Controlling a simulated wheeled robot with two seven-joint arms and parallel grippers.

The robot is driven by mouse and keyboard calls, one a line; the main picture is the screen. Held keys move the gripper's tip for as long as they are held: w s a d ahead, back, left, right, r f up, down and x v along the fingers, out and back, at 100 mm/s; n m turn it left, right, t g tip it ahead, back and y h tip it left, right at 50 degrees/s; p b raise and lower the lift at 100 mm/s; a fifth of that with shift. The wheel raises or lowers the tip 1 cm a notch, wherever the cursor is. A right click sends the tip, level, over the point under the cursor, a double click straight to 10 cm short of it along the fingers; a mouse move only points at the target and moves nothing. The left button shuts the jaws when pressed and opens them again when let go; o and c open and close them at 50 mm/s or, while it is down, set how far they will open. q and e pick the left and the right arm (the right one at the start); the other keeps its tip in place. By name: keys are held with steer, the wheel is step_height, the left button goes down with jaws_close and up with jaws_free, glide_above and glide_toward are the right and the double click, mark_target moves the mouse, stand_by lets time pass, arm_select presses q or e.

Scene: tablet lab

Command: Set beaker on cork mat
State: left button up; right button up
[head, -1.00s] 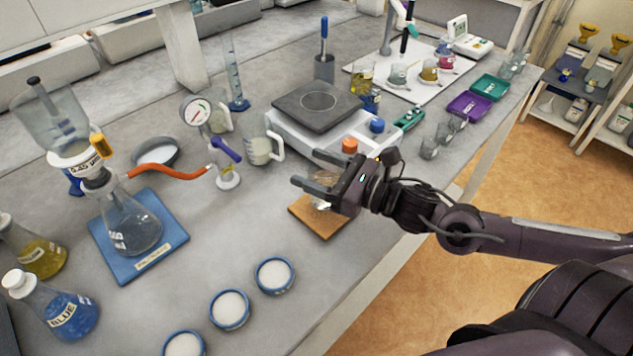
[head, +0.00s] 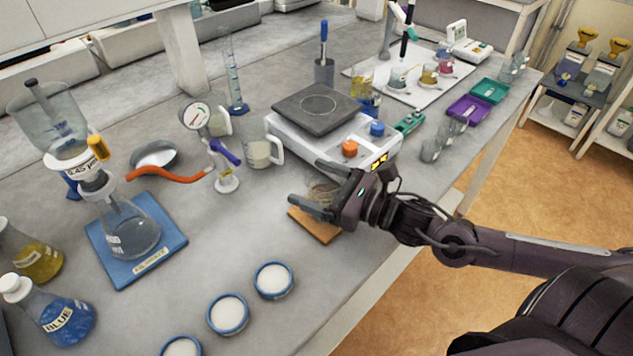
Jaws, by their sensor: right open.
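The cork mat (head: 318,229) lies on the grey bench near its front edge, in front of the hotplate. A small clear glass beaker (head: 323,191) is at the mat, partly hidden by my right gripper. My right gripper (head: 304,181) reaches in from the right with its jaws open, one finger on each side of the beaker. The beaker looks upright; its base is hidden, so I cannot tell for sure whether it touches the mat. My left gripper is out of view.
The hotplate (head: 318,108) with orange and blue knobs stands just behind. A beaker with a handle (head: 260,150) is at the back left. Several blue-rimmed dishes (head: 273,280) lie at the front left. Small glass beakers (head: 432,150) stand to the right. Bare bench lies left of the mat.

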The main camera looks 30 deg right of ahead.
steer(key=shift+r, duration=0.15)
steer(key=shift+s+d+p, duration=0.4)
steer(key=shift+s+d, duration=0.05)
steer(key=shift+s, duration=0.1)
steer(key=p+v, duration=0.6)
steer(key=v, duration=0.4)
steer(key=shift+r, duration=0.15)
steer(key=shift+s+d, duration=0.2)
steer(key=shift+s, duration=0.05)
